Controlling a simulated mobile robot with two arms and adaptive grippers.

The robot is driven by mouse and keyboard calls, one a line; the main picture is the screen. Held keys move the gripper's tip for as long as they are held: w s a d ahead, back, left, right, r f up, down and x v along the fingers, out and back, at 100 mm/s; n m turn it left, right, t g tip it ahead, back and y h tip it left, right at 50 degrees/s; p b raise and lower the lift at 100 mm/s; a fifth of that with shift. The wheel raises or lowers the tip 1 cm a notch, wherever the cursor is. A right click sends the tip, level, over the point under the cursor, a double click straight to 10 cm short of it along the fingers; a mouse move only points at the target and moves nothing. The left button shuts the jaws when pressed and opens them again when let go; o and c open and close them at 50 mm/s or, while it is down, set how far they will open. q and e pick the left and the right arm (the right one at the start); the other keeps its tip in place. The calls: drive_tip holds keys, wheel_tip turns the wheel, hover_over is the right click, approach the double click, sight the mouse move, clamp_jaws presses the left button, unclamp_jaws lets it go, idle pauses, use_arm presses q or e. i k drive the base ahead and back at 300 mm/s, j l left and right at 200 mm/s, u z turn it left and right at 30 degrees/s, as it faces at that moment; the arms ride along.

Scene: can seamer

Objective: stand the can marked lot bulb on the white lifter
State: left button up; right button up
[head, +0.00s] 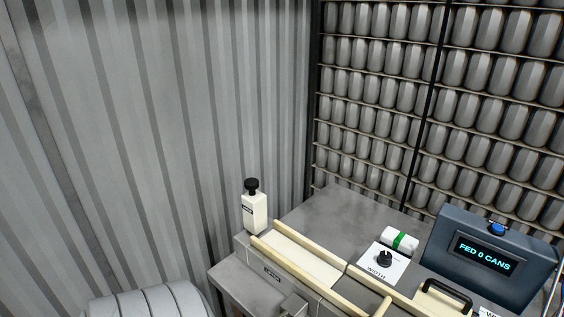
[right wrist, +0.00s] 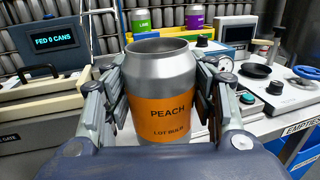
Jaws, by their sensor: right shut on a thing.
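The can marked lot bulb (right wrist: 165,108) is an open-topped silver can with an orange label reading PEACH and LOT BULB. It shows in the right wrist view, upright relative to my gripper. My right gripper (right wrist: 160,72) is shut on it, with one finger on each side. The can hides part of the bench behind it. I cannot make out the white lifter in either view. The can and my right gripper are not in the head view. My left gripper is in neither view.
A feed machine with a display (head: 485,252) reading FED 0 CANS, cream rails (head: 305,283) and a WIDTH knob (head: 384,258) stands lower right.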

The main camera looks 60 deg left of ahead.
sight(297, 256)
drive_tip(key=k+j+u, duration=0.2)
drive_tip(key=u, duration=0.25)
drive_tip(key=k+j+u, duration=0.1)
drive_tip(key=j+u, duration=0.85)
drive_tip(key=k+j, duration=0.1)
drive_tip(key=j, duration=0.45)
drive_tip(key=k+j+u, duration=0.1)
drive_tip(key=j, duration=0.4)
